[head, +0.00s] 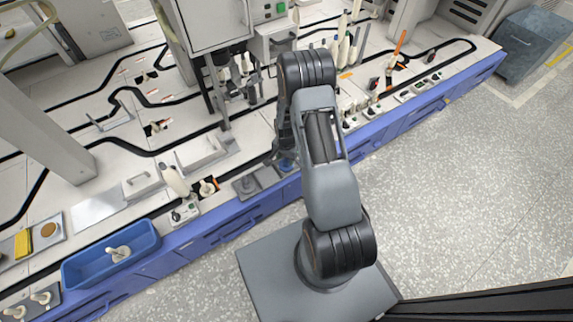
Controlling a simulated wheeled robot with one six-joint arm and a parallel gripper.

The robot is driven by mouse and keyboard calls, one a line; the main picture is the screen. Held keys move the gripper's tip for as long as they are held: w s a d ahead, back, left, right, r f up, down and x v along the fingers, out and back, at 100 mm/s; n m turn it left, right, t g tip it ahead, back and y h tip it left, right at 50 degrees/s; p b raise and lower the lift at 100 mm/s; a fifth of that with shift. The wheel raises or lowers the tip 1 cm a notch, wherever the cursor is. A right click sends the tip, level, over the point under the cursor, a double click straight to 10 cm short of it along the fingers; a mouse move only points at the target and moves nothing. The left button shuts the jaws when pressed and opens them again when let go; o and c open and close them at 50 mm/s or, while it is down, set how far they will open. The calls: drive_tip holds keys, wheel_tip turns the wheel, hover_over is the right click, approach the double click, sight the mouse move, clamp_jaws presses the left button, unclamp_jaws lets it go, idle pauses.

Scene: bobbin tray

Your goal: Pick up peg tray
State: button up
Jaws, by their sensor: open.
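A dark grey flat tray (268,176) with a short grey peg standing on it lies near the front edge of the bench, left of my arm; it looks like the peg tray. Another grey tray (22,308) with white bobbins on pegs is at the lower left corner, partly cut off. My gripper (285,160) points down just right of the dark grey tray, apart from it as far as I can tell. It is open, and its fingers are small and partly hidden by my arm. I see nothing held in it.
A blue bin (75,275) with a white bobbin inside stands at the front left. A small switch panel (184,214) and white bobbins are left of the dark tray. A machine column (45,130) and a grey cabinet (208,25) rise from the bench. Open floor lies right.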

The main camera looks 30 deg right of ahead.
drive_tip(key=shift+c, duration=0.4)
clamp_jaws()
drive_tip(key=shift+r, duration=0.1)
